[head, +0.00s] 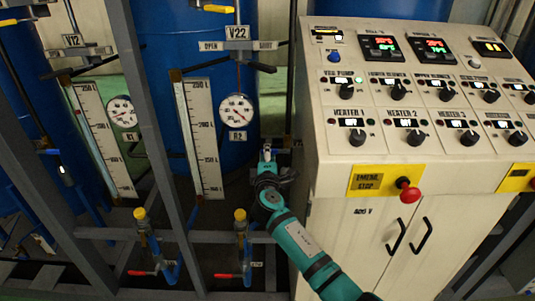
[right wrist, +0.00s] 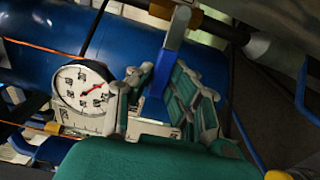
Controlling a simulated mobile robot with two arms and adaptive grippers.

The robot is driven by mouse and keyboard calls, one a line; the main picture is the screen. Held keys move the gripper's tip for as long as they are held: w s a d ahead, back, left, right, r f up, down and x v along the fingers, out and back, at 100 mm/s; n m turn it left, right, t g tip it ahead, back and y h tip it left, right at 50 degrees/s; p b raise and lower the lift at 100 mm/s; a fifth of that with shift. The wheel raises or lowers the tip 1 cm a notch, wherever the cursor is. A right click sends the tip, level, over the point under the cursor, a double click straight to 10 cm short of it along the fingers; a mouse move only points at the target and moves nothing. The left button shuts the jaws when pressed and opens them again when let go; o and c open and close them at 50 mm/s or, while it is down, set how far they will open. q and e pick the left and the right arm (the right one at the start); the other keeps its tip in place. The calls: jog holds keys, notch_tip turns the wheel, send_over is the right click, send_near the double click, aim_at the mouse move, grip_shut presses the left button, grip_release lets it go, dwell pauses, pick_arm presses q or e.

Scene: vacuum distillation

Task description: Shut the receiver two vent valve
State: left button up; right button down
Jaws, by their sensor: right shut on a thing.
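My right gripper (head: 266,158) is beside the right side of the blue receiver tank (head: 222,60), right of the dial gauge (head: 237,111) marked R2. In the right wrist view its fingers (right wrist: 165,100) are shut around the lower part of a blue lever (right wrist: 174,45). The lever joins a dark pipe with a tan collar (right wrist: 161,10). Its hold end is partly hidden by the fingers, and I cannot read a label on this valve. The plate marked V22 (head: 237,32), with OPEN and SHUT at its sides, is higher up. My left gripper is not in view.
The control cabinet (head: 350,190), with a red emergency stop button (head: 409,191), stands close right of my right gripper. A grey frame post (head: 142,100) and a level scale (head: 200,140) are to the left. Yellow-capped valves (head: 240,216) are below.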

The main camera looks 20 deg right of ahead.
jog(key=shift+f, duration=0.2)
jog(key=c, duration=1.5)
grip_release()
jog(key=v, duration=1.2)
jog(key=shift+r, duration=0.1)
